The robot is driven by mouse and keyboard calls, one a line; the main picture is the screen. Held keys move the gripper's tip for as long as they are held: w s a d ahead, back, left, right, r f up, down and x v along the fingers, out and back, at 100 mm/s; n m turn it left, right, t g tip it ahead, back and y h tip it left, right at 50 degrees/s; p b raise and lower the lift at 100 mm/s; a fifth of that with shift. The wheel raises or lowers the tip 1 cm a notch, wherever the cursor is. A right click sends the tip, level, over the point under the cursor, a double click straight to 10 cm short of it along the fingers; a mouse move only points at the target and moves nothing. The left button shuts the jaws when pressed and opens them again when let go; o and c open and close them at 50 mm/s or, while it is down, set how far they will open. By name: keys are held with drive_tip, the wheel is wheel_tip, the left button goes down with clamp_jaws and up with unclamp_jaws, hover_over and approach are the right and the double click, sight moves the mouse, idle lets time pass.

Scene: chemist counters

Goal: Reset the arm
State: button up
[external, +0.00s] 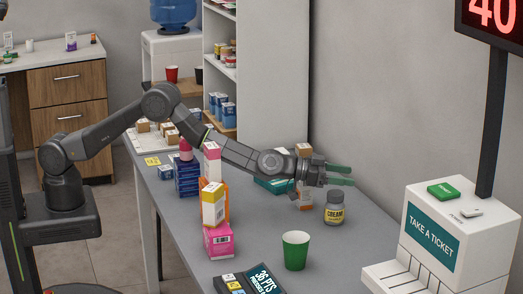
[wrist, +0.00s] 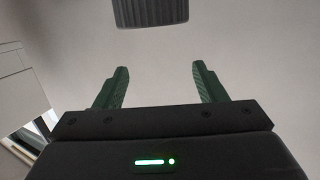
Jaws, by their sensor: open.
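My gripper (external: 342,176) is at the end of my outstretched arm, above the far part of the grey counter (external: 262,236). Its two green fingers are apart and point to the right, toward the wall. In the wrist view my gripper (wrist: 160,88) is open, with nothing between the fingers. A grey jar with a yellow "CREAM" label (external: 334,208) stands on the counter below the fingertips, apart from them. A dark ribbed shape (wrist: 150,12) shows at the top of the wrist view; I cannot tell what it is.
An orange-and-white box (external: 305,196) and a teal box (external: 272,185) stand under the wrist. Stacked boxes (external: 214,205) stand nearer. A ticket machine (external: 437,235) stands at right.

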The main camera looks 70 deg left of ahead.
wheel_tip(320, 180, up, 9)
drive_tip(key=a+r+n+y+b, duration=0.1)
drive_tip(key=a+r+b, duration=0.2)
drive_tip(key=a, duration=1)
drive_tip(key=s+a+n+y+b, duration=0.1)
drive_tip(key=s+a, duration=0.3)
drive_tip(key=a, duration=0.4)
drive_tip(key=s+a+n+t+y+b, duration=0.1)
drive_tip(key=s+a+b, duration=0.3)
drive_tip(key=a, duration=0.5)
drive_tip(key=s+a+y+b, duration=0.2)
drive_tip(key=s+a, duration=0.2)
drive_tip(key=a, duration=0.4)
drive_tip(key=shift+s+a+f+n, duration=0.2)
drive_tip(key=shift+f+n, duration=0.2)
